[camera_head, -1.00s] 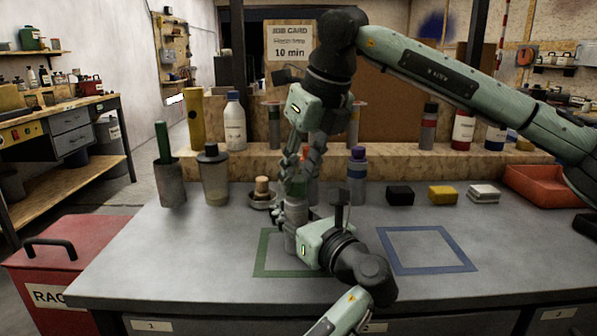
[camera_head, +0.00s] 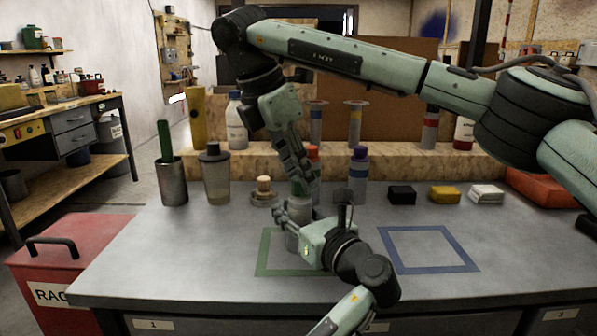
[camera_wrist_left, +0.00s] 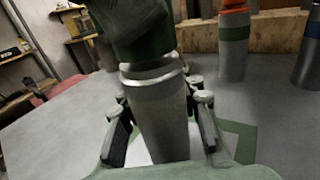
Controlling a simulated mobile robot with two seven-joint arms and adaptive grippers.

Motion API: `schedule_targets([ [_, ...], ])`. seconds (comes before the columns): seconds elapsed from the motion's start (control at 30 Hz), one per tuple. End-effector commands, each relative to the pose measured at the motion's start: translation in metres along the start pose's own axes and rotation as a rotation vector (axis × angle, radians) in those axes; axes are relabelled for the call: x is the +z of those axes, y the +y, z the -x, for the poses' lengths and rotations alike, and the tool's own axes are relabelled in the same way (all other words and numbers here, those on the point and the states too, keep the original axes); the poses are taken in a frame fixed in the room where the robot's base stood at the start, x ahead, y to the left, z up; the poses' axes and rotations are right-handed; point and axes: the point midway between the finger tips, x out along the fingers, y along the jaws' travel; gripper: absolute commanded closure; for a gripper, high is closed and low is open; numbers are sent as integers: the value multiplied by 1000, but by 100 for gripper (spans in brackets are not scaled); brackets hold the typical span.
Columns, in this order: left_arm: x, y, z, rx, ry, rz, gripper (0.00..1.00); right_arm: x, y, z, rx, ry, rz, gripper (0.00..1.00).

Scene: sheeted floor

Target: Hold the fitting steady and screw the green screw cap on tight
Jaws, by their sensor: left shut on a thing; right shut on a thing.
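The fitting is a grey metal cylinder (camera_head: 293,238) standing upright at the green square outline. My left gripper (camera_head: 288,226) is shut around its sides, and the left wrist view shows a finger on each side of the grey body (camera_wrist_left: 160,118). The green screw cap (camera_head: 299,187) is at the top of the fitting, mostly hidden by the fingers of my right gripper (camera_head: 302,190), which is shut on it from above at a slant. In the left wrist view the dark green cap (camera_wrist_left: 135,32) is directly over the fitting's pale rim; whether its threads are engaged cannot be told.
Black (camera_head: 402,195), yellow (camera_head: 444,195) and white blocks (camera_head: 486,194) lie to the right. The blue square outline (camera_head: 430,232) is empty.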

Motion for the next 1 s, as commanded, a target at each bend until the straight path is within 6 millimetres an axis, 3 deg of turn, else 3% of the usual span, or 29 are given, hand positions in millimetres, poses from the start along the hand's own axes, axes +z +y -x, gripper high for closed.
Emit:
schedule_targets([
  [0.27,-2,6,-5,18,4,1,100,7,-3,-2,-24,-10,-45,100],
  [0.3,-2,6,-5,18,4,1,100,7,-3,-2,-25,-10,-44,66],
  [0.47,-2,4,-4,14,3,0,100,5,-2,-1,-22,-7,-39,47],
  [0.67,-1,3,-2,9,3,0,100,4,-2,-1,-20,-5,-35,47],
  [0.73,-1,3,-2,8,3,0,100,3,-2,-1,-20,-4,-35,54],
  [1.0,-1,2,-2,6,2,0,100,3,-2,-1,-16,-3,-26,54],
])
